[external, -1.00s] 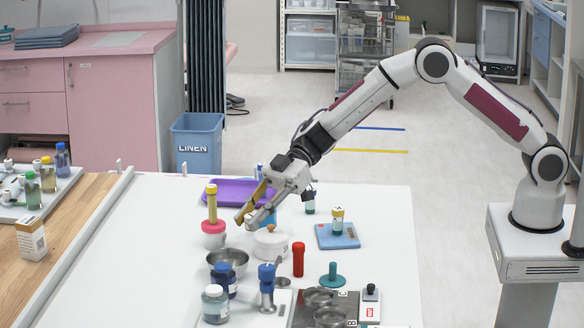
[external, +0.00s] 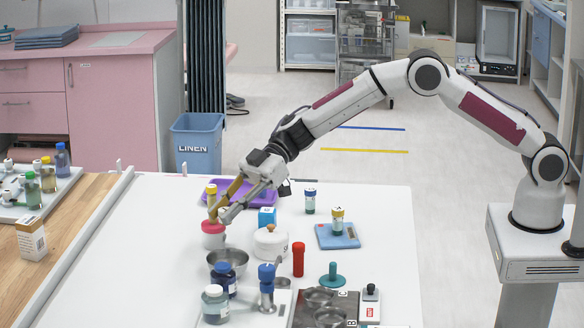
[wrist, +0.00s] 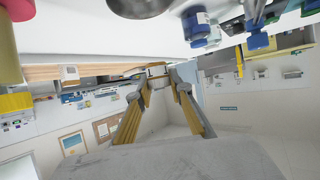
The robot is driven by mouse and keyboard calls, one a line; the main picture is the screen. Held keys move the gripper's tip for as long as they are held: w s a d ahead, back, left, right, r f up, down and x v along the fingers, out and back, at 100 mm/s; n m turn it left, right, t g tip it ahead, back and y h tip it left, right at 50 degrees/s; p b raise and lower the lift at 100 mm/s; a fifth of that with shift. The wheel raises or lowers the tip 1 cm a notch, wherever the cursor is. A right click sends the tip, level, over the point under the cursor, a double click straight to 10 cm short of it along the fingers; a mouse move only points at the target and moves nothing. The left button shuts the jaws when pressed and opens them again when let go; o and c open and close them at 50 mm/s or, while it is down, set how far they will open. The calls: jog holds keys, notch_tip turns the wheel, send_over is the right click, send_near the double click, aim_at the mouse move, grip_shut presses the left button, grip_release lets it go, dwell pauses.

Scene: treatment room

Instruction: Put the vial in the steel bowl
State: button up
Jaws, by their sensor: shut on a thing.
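My gripper (external: 222,212) is shut on a small pale thing, apparently the vial (wrist: 157,70), held between the fingertips in the wrist view. The fingers hide much of it, so its label and cap are unclear. In the external view the gripper is above the table, close to the red-topped white jar and behind the steel bowl (external: 227,260). The bowl stands on the white table. Part of its dark underside or rim shows at the top of the wrist view (wrist: 140,6).
A white lidded pot (external: 270,243), blue bottle (external: 224,281) and red tube (external: 298,260) surround the bowl. A yellow-capped vial (external: 337,221) stands on a blue pad; a blue-capped vial (external: 310,201) stands behind.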

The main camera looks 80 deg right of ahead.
jog(key=shift+f, duration=0.15)
jog(key=shift+f, duration=4)
jog(key=o, duration=1)
jog(key=shift+r, duration=3.45)
